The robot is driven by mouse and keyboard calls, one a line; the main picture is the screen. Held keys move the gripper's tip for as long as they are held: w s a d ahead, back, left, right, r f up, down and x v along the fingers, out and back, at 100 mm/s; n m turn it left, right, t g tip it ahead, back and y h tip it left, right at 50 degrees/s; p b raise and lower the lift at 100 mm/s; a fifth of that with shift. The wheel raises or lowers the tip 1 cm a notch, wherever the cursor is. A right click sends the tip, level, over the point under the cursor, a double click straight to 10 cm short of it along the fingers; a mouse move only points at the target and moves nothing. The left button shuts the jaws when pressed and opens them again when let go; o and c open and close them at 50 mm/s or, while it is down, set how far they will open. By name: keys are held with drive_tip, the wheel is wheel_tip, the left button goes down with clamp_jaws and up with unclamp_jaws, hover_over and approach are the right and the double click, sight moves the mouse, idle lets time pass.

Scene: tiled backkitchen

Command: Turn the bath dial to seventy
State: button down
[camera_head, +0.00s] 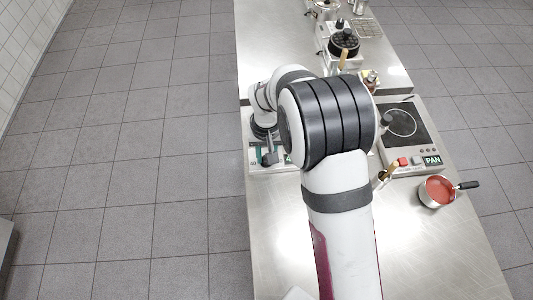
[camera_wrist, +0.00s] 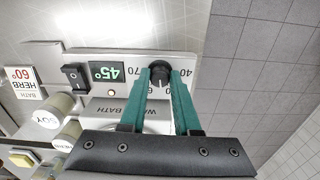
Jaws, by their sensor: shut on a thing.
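In the wrist view my gripper (camera_wrist: 161,78) has its two teal fingers closed on the sides of the black bath dial (camera_wrist: 159,69). The dial sits on the pale front panel of the water bath (camera_wrist: 203,66). Scale numbers 70 and 40 show beside it; others are partly hidden by the fingers. The green display (camera_wrist: 106,73) reads 45°. A black rocker switch (camera_wrist: 75,77) is left of the display.
A card (camera_wrist: 24,78) reading BATH HERB 60° lies left of the panel. Labelled jars, one reading SOY (camera_wrist: 52,115), stand close by. In the head view a hotplate (camera_head: 402,124), a red-filled pan (camera_head: 437,191) and a black-topped appliance (camera_head: 344,44) stand on the steel counter (camera_head: 430,260).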

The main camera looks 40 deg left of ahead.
drive_tip(key=m, duration=0.4)
drive_tip(key=shift+m, duration=0.3)
drive_tip(key=m, duration=0.4)
drive_tip(key=shift+m, duration=0.3)
drive_tip(key=m, duration=0.9)
drive_tip(key=shift+a, duration=0.1)
drive_tip(key=shift+m, duration=0.3)
drive_tip(key=c, duration=0.6)
unclamp_jaws()
